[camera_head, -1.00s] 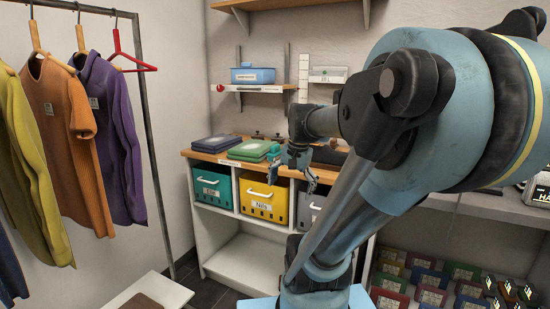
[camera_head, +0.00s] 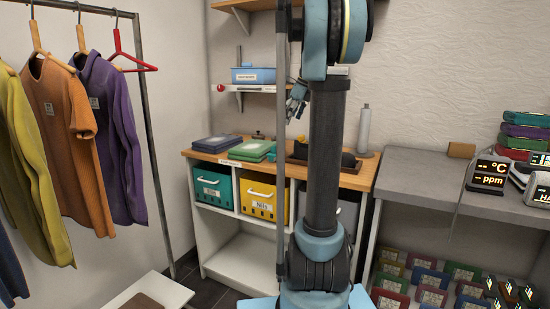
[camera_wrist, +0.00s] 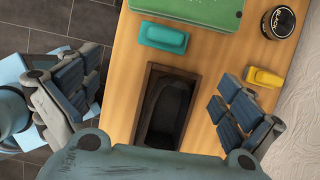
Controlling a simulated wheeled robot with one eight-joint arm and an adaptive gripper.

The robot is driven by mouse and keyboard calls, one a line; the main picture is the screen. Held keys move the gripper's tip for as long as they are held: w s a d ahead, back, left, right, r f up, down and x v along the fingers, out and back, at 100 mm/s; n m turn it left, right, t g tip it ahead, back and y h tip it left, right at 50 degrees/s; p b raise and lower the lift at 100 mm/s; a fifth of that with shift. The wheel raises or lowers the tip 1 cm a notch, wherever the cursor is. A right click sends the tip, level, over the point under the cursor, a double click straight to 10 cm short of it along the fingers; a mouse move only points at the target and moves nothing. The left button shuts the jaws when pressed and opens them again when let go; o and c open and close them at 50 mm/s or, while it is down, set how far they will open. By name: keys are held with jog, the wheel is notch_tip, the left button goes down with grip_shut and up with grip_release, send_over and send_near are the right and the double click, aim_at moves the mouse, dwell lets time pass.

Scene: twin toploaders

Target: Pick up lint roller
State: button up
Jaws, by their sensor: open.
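A pale grey upright cylinder (camera_head: 363,128) with a narrow top stands on the right part of the wooden counter in the head view. It may be the lint roller, but I cannot tell for sure. My gripper (camera_head: 297,101) is above the counter, left of that cylinder and partly hidden by my arm. In the wrist view my gripper (camera_wrist: 155,92) is open and empty, its fingers wide apart above a dark tray (camera_wrist: 191,72) with a dark item in it. The pale cylinder does not show in the wrist view.
The counter (camera_wrist: 122,60) also holds a teal block (camera_wrist: 163,38), a yellow block (camera_wrist: 263,77), a black round tin (camera_wrist: 279,22) and a green case (camera_wrist: 195,8). A wall shelf (camera_head: 255,88) with a blue box is close behind my gripper. A grey table (camera_head: 420,180) stands right.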

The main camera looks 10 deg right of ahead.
aim_at(276, 151)
jog(key=x, duration=1.1)
jog(key=w+x, duration=0.1)
jog(key=x, duration=0.5)
jog(key=c, duration=1.1)
notch_tip(276, 151, up, 10)
